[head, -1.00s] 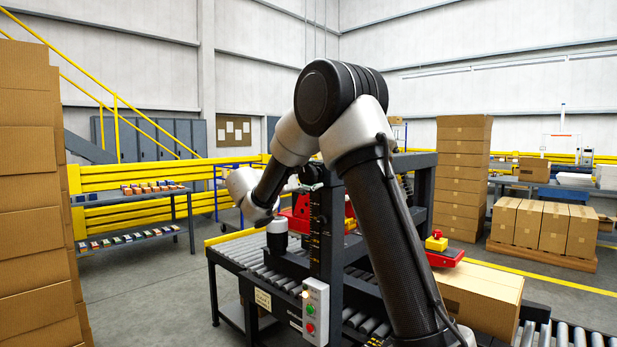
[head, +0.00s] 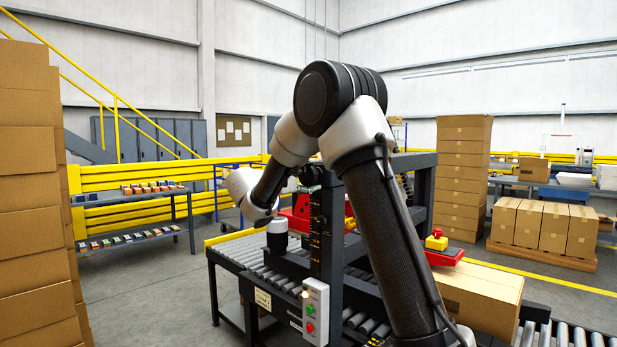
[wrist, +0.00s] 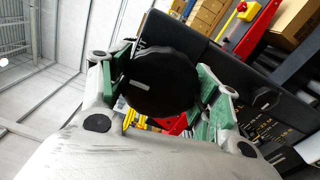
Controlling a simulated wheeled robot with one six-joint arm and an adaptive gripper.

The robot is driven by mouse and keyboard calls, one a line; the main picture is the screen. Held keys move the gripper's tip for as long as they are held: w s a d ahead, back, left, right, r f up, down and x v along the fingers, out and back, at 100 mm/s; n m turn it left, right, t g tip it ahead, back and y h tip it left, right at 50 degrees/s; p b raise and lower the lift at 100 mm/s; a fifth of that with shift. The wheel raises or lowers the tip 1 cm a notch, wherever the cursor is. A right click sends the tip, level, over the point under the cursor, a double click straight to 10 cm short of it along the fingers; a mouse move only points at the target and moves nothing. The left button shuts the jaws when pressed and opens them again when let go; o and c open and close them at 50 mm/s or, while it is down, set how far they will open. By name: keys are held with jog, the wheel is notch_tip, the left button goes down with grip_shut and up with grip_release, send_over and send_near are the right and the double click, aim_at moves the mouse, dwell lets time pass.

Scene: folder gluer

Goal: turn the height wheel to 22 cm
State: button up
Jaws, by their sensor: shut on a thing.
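The height wheel (wrist: 165,82) is a dark round disc with a pale mark on its face, in the middle of the wrist view. My gripper (wrist: 168,88) has green-padded fingers on either side of the wheel and is shut on it. In the head view my own arm covers most of this area, and I cannot make out the wheel or fingers there. A dark scale with yellow marks (head: 316,238) runs down the machine's upright post. Its figures are too small to read, so I cannot tell the set height.
A control box (head: 315,311) with green and red buttons sits low on the post. A roller conveyor (head: 262,262) runs behind it. A carton (head: 478,296) lies at the right, near a red emergency stop (head: 437,240). Stacked cartons (head: 35,200) stand close at the left.

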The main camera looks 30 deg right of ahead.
jog(key=o, duration=1)
jog(key=v, duration=1.2)
